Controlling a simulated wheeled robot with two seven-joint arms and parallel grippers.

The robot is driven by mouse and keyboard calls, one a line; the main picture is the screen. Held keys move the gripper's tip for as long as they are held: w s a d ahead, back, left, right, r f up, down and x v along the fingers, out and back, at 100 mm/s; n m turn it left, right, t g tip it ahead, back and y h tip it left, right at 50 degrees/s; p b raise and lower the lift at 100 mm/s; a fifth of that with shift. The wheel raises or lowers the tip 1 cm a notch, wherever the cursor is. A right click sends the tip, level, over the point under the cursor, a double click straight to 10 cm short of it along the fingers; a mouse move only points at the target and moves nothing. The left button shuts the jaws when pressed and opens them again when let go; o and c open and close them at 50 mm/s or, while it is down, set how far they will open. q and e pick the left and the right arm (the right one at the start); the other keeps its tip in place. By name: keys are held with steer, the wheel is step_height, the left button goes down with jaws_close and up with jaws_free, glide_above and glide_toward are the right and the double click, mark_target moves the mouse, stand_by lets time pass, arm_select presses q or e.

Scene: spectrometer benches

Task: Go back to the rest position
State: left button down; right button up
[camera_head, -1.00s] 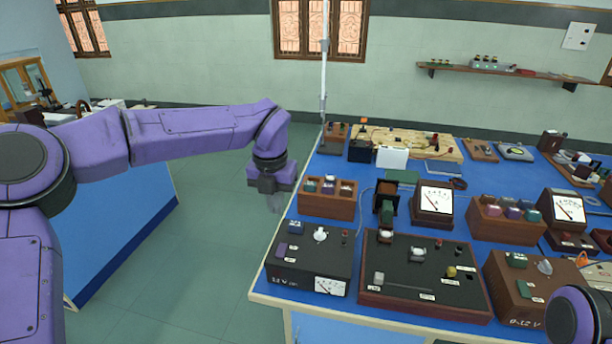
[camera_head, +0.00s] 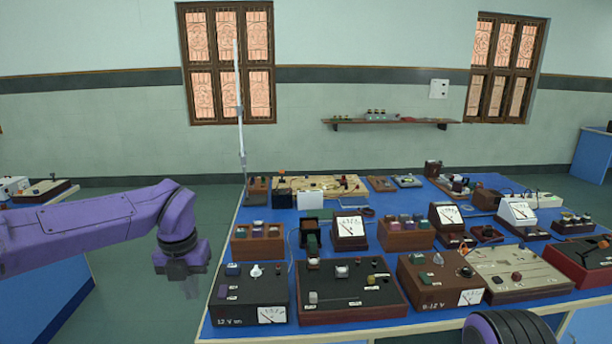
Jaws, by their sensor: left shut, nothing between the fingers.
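My left gripper (camera_head: 190,287) hangs at the end of my purple left arm, pointing down beside the left edge of the blue bench. It is shut with nothing held, and its fingertips look faint against the floor. It is apart from the black power supply box (camera_head: 250,295) to its right. My right gripper is not in view; only a dark, purple-edged rounded part of my right arm shows at the bottom right.
The blue bench (camera_head: 222,222) is crowded with instruments, including a wooden circuit box (camera_head: 350,300), a brown supply box (camera_head: 440,283) and meters (camera_head: 350,230). A white pole (camera_head: 240,110) stands at its back left corner. Another blue bench (camera_head: 60,300) is at left, with floor between.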

arm_select(q)
steer(key=w+a+f+m+t+y, duration=0.1)
steer(key=a+f+m+t+y, duration=0.2)
steer(key=a+f+m+y, duration=0.3)
steer(key=s+f+m+t, duration=0.2)
steer(key=f+m, duration=0.3)
steer(key=f, duration=0.2)
steer(key=s+f+m+t, duration=0.1)
steer(key=s+f+m, duration=0.2)
steer(key=f+m, duration=0.3)
steer(key=s+f+m+g+h, duration=0.1)
steer(key=s+f+m, duration=0.3)
steer(key=s, duration=0.6)
steer(key=s+f+m+g, duration=0.1)
steer(key=s+f+m, duration=0.4)
steer(key=s+f, duration=0.3)
steer(key=s+f+m+g+h+b, duration=0.1)
steer(key=s+f+m, duration=0.3)
steer(key=s+f, duration=0.3)
steer(key=s, duration=0.5)
steer(key=shift+s+a+g+h, duration=0.25)
steer(key=shift+a+g+h, duration=0.05)
steer(key=shift+a, duration=0.1)
